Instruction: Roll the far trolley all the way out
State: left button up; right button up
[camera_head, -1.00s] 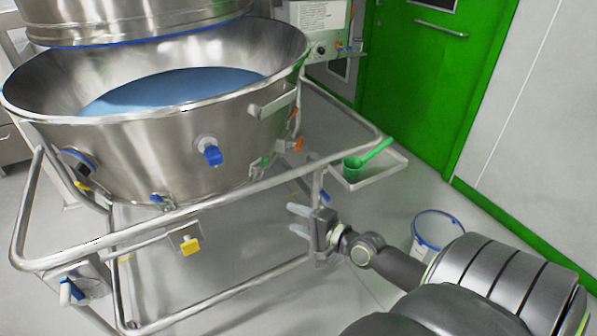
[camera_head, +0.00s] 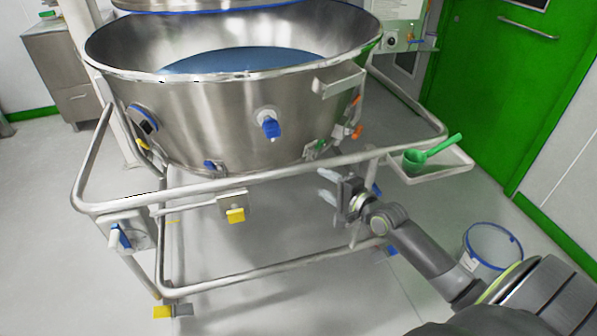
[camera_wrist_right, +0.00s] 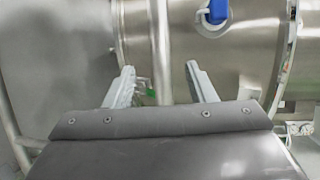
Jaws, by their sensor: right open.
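The trolley is a tubular steel frame (camera_head: 290,178) carrying a large round steel bowl (camera_head: 215,110) with blue material inside. My right gripper (camera_head: 328,184) is just below the trolley's front top rail, near its right corner. In the right wrist view the open fingers (camera_wrist_right: 160,85) point at the trolley, with a steel tube (camera_wrist_right: 160,50) showing between them and the bowl behind. I cannot tell whether the fingers touch the tube. My left gripper is not in view.
A tray (camera_head: 438,170) with a green scoop (camera_head: 432,150) sticks out at the trolley's right. A clear bucket (camera_head: 490,246) stands on the floor to the right. A green door (camera_head: 505,85) is behind. The floor at front left is clear.

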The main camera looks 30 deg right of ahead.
aim_at(303, 171)
jog(key=b+x, duration=0.3)
jog(key=x, duration=0.7)
jog(key=shift+f, duration=0.15)
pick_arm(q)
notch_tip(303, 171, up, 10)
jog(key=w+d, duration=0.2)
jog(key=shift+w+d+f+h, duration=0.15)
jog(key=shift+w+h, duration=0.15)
pick_arm(e)
jog(key=shift+x, duration=0.9)
jog(key=shift+c, duration=0.4)
grip_shut()
